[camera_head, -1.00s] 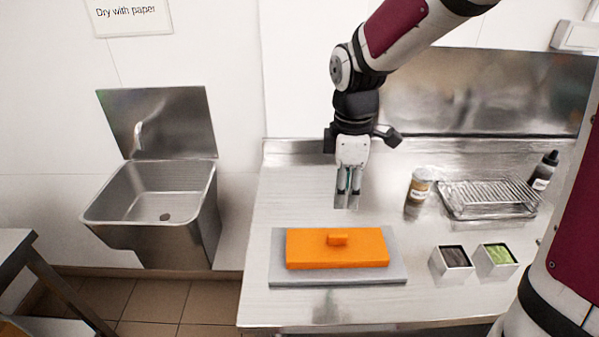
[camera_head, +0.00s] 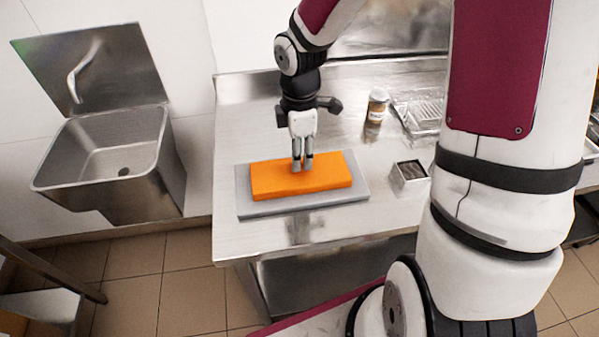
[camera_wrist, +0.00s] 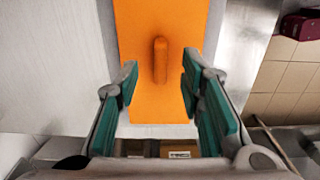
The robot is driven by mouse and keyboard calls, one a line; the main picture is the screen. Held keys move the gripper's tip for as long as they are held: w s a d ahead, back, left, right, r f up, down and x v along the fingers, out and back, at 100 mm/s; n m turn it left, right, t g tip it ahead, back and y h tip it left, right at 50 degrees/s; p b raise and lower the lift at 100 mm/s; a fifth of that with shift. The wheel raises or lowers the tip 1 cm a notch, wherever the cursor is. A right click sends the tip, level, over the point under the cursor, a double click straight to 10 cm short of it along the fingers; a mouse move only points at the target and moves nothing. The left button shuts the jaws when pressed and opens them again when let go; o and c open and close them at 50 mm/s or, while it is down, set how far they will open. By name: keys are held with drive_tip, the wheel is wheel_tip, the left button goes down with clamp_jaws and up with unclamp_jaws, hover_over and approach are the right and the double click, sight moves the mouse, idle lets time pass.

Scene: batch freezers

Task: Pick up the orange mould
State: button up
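The orange mould (camera_head: 325,174) is a flat rectangular block lying on a grey slab (camera_head: 246,208) on the steel counter. In the wrist view the mould (camera_wrist: 135,30) shows a small raised handle (camera_wrist: 160,60) on its top. My gripper (camera_head: 302,168) is over the mould, pointing down, and in the head view its fingers hide the handle. In the wrist view my gripper (camera_wrist: 160,88) is open, with one green-padded finger on each side of the handle's line. The handle shows between the fingers with gaps on both sides. I cannot tell how far above the mould the fingertips are.
A brown jar (camera_head: 376,106) and a wire rack (camera_head: 418,112) stand behind and right on the counter. A small square container (camera_head: 409,172) is right of the slab. A steel sink (camera_head: 110,150) is at the left. My arm hides the counter's right side.

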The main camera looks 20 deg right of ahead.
wheel_tip(320, 180, down, 3)
drive_tip(key=shift+f, duration=0.2)
clamp_jaws()
idle(0.3)
